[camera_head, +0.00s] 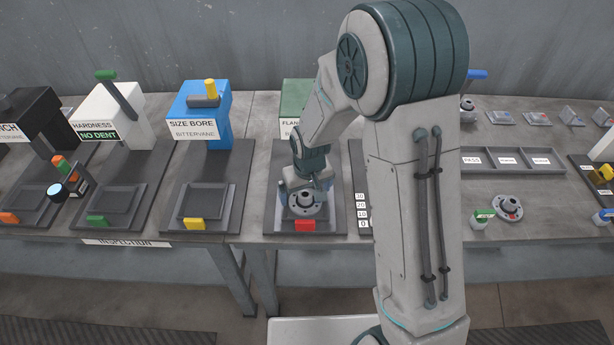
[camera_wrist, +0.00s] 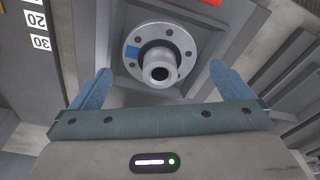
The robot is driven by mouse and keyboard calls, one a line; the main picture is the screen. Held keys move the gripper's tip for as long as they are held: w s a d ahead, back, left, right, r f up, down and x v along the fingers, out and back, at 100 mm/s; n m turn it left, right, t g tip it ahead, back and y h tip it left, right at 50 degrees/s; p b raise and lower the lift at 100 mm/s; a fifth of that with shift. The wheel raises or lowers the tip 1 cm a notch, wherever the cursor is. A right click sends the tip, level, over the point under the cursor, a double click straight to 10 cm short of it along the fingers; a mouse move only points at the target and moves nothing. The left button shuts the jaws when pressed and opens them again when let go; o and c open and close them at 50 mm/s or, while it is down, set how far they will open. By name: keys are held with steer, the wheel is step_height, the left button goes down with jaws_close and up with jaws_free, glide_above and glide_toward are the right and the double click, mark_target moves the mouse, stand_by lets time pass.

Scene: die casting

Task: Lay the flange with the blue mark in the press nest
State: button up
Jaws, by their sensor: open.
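A grey flange (camera_head: 304,203) with a raised central hub sits at the station with the green housing (camera_head: 294,108), whose label is partly hidden. In the wrist view the flange (camera_wrist: 138,37) shows a blue mark on its rim, several bolt holes and a hub pointing toward the camera. It lies on the station's dark plate; how well it is seated cannot be told. My gripper (camera_head: 305,184) is over the flange, and its open blue fingers (camera_wrist: 159,72) stand apart on either side of the hub, not closed on it.
Left stand the blue SIZE BORE station (camera_head: 200,112), the white HARDNESS station (camera_head: 108,115) and a black one (camera_head: 30,115). My arm hides the bench between.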

step_height(320, 180, up, 12)
steer(key=s, duration=0.2)
steer(key=s+d+r+m, duration=0.1)
steer(key=s+d+r, duration=0.1)
steer(key=s+d, duration=0.2)
steer(key=s+d+r+m+t, duration=0.1)
steer(key=s+d+r, duration=0.2)
steer(key=s+d, duration=0.2)
steer(key=s+d+r+m, duration=0.2)
steer(key=s+d, duration=0.2)
steer(key=s, duration=0.4)
steer(key=shift+d+r+h+b, duration=0.3)
steer(key=shift+d+r+b, duration=0.05)
steer(key=shift+b, duration=0.05)
